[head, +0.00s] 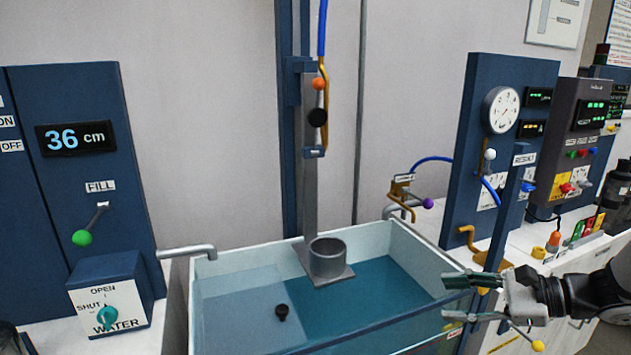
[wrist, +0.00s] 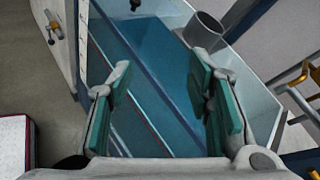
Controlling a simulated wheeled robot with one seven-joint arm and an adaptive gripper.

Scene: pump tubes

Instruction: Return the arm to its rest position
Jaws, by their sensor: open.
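My gripper (head: 462,297) reaches in from the right in the head view, over the front right rim of the water tank (head: 386,232). Its green-padded fingers stand apart with nothing between them. In the wrist view my gripper (wrist: 165,100) shows both pads spread, with the tank's water and front wall beyond them. My arm (head: 590,292) runs off the right edge of the head view. The rest position itself is not marked in either view.
A grey cup (head: 328,260) on a vertical rail stands in the tank. A panel with a round gauge (head: 501,110) and a blue post (head: 507,215) rise close by my gripper. A yellow-tipped lever (head: 537,345) lies below it. The water-valve box (head: 108,290) is far left.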

